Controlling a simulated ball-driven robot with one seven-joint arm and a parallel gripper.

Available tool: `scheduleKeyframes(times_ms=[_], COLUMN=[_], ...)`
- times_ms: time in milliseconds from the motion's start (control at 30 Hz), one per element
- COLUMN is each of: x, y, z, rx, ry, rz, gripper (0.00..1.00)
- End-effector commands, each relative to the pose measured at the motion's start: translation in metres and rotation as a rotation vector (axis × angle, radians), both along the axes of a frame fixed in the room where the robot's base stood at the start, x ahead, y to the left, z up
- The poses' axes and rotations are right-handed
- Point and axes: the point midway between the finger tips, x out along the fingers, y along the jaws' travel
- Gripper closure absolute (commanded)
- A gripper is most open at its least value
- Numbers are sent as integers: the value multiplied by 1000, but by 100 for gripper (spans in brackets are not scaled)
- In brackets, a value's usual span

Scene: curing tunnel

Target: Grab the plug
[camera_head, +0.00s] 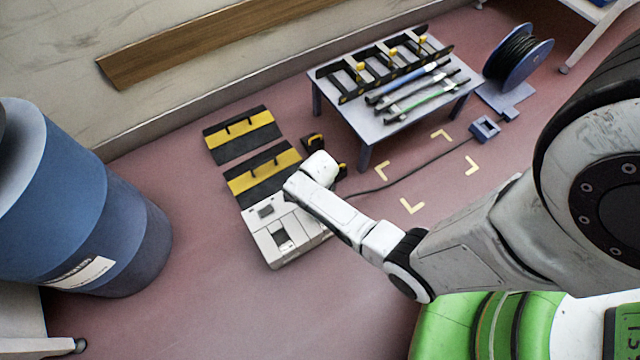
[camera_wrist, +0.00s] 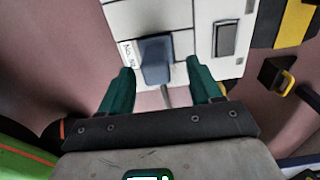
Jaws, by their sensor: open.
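In the wrist view, a blue-grey plug (camera_wrist: 156,62) is at the face of a white box (camera_wrist: 172,14), with a grey cable (camera_wrist: 168,97) coming out of its near end. I cannot tell how far it sits in the box. My gripper (camera_wrist: 160,67) is open, its two green fingers on either side of the plug with gaps showing, and nothing is held. In the head view, the white box (camera_head: 268,247) stands on the floor. My arm reaches over its right end and hides the plug and gripper there.
Yellow-and-black ramps (camera_head: 240,136) and a small black-and-yellow piece (camera_head: 313,142) lie behind the box. A low table (camera_head: 345,112) holds a rack and rods. A cable runs over the floor towards a blue reel (camera_head: 519,58). A blue drum (camera_head: 85,205) stands left. The front floor is clear.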

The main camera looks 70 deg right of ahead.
Motion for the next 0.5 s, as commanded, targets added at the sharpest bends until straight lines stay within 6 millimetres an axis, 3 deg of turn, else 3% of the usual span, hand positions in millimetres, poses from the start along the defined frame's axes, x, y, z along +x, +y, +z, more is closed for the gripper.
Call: scheduleKeyframes(times_ms=[300, 500], x=[-4, -4], y=[2, 2], z=[-45, -46], rx=[1, 1], ry=[2, 1], rz=[0, 1], gripper=[36, 36])
